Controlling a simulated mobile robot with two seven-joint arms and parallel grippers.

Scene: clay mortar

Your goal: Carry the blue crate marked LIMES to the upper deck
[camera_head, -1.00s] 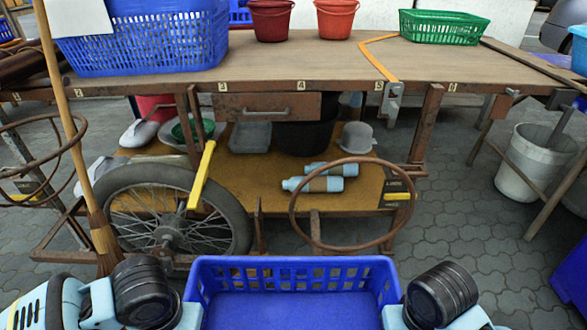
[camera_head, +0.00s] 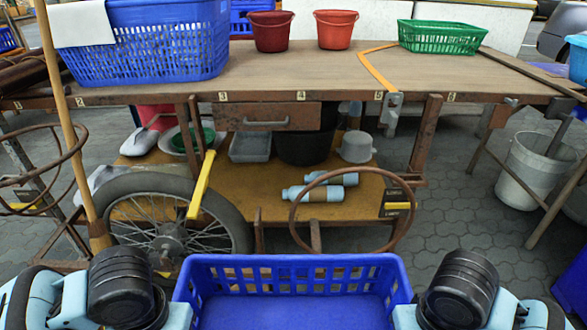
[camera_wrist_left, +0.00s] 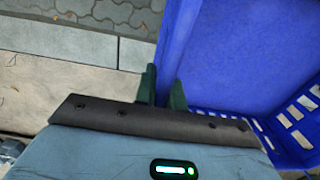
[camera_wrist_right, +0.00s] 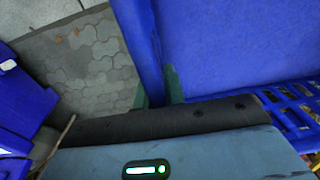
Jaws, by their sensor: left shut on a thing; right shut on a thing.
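The blue crate (camera_head: 292,268) is empty where I see into it and is held low in front of me, roughly level. No LIMES marking shows on it. My left gripper (camera_wrist_left: 163,86) is shut on its left wall, one finger on each side. My right gripper (camera_wrist_right: 156,88) is shut on its right wall the same way. In the head view the fingers are hidden behind the wrists. The upper deck (camera_head: 300,75) is the brown cart top, beyond and above the crate in the picture.
On the deck stand a large blue basket (camera_head: 168,45) at left, two red buckets (camera_head: 271,32) and a green basket (camera_head: 440,38). An orange strip (camera_head: 376,66) crosses it. Bare deck lies between. A wheel (camera_head: 165,225), broom handle (camera_head: 62,100) and rusty ring (camera_head: 405,215) are nearer the crate.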

